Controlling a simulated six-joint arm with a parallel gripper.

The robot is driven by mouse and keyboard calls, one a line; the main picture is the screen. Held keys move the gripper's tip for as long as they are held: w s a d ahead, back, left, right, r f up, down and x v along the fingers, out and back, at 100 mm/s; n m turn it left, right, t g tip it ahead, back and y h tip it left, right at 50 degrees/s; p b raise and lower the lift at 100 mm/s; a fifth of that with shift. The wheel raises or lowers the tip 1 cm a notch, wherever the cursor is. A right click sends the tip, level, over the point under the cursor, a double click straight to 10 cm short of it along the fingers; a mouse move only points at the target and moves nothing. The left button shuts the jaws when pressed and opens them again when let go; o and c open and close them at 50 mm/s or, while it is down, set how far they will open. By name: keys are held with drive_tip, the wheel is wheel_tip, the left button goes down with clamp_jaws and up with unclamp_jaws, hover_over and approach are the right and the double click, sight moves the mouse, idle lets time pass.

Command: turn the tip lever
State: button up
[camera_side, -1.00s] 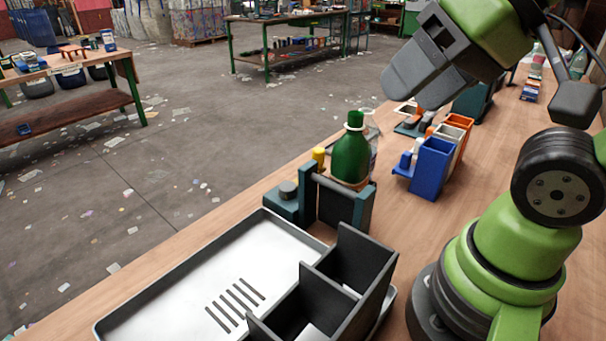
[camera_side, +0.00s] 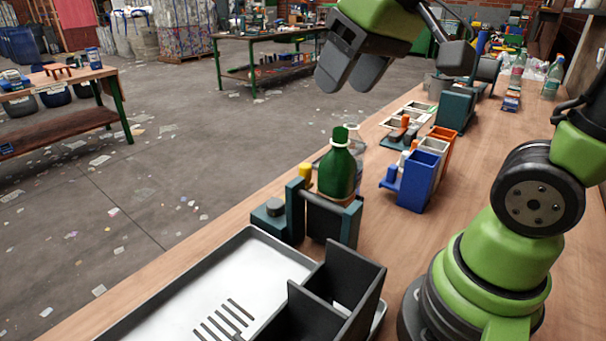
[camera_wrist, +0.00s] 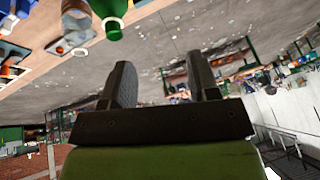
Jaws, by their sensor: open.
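A green bottle (camera_side: 338,170) stands upright in a dark teal cradle (camera_side: 330,218) on the bench. A small yellow piece (camera_side: 305,172) shows beside the cradle's left post; it may be the tip lever's knob, but I cannot tell for sure. A grey knob (camera_side: 275,207) sits on a teal block to its left. My gripper (camera_side: 350,75) is open and empty, raised well above and behind the bottle in the side view. In the wrist view its two fingers (camera_wrist: 163,78) stand apart with nothing between them. The green bottle top (camera_wrist: 113,30) shows at the upper left there.
A metal tray (camera_side: 190,285) with slots and a black divided bin (camera_side: 345,285) are at the near end. Blue (camera_side: 418,182), white and orange bins stand right of the bottle. A clear bottle (camera_side: 322,165) is partly hidden behind the green one. Air around my gripper is free.

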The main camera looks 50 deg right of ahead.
drive_tip(key=w+d+f+n+g, duration=0.25)
drive_tip(key=w+d+f, duration=0.3)
drive_tip(key=w, duration=0.45)
drive_tip(key=n+g+h, duration=0.1)
drive_tip(key=n+g, duration=0.1)
drive_tip(key=g, duration=0.1)
hover_over(305, 165)
drive_tip(key=shift+m, duration=0.25)
drive_tip(key=f, duration=0.9)
drive_tip(key=shift+a+f, duration=0.2)
drive_tip(key=shift+f, duration=0.05)
drive_tip(key=shift+d+f, duration=0.2)
drive_tip(key=shift+f, duration=0.45)
wheel_tip(305, 165, down, 9)
drive_tip(key=shift+f, duration=0.1)
clamp_jaws()
